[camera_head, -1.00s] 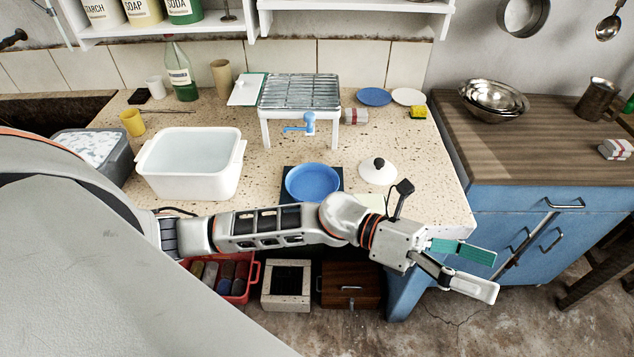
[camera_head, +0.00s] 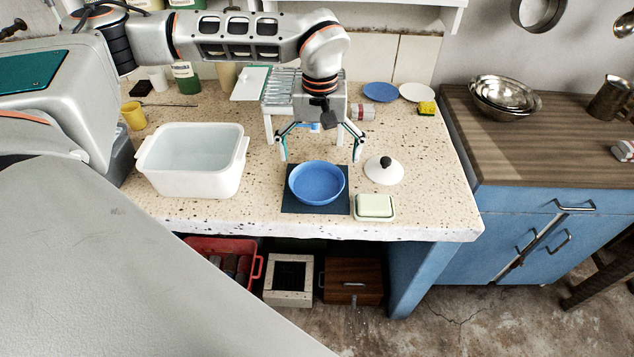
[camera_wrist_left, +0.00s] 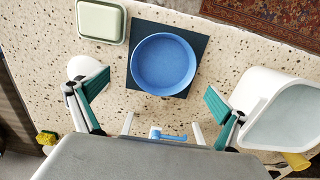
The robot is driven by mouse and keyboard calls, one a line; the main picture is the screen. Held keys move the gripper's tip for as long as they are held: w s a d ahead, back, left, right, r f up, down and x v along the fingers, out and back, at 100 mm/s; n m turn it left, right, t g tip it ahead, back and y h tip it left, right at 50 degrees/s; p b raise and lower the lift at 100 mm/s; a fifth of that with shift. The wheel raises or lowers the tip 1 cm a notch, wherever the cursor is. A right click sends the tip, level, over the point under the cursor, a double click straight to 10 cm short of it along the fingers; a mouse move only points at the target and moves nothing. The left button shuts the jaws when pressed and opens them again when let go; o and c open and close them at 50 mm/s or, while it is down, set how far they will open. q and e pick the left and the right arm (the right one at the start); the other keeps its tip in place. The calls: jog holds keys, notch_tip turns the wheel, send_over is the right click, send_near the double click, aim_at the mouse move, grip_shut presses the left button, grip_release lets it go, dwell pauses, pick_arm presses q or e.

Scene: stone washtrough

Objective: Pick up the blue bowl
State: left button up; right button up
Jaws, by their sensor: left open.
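The blue bowl (camera_head: 316,182) sits upright on a dark square mat (camera_head: 330,207) near the front of the stone counter. It also shows in the left wrist view (camera_wrist_left: 163,63), with the mat (camera_wrist_left: 199,42) around it. My left gripper (camera_head: 320,157) is open and empty, pointing down just behind and above the bowl. In the left wrist view, its two green-padded fingers (camera_wrist_left: 155,92) are spread wide, with the bowl ahead between their lines. The fingers do not touch the bowl. My right gripper is not in view.
A white basin (camera_head: 192,185) stands left of the bowl. A green soap dish (camera_head: 375,207) and a white lid with a black knob (camera_head: 383,172) are close on the right. A slatted rack with a blue tap (camera_head: 283,88) stands behind. The counter's right front is clear.

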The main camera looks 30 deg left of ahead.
aim_at(317, 185)
pick_arm(q)
jog(key=shift+a+f+b, duration=0.15)
jog(key=shift+a+f, duration=0.05)
jog(key=shift+f, duration=1.7)
jog(key=shift+a+f+b, duration=0.15)
jog(key=shift+f, duration=1.75)
jog(key=c, duration=1)
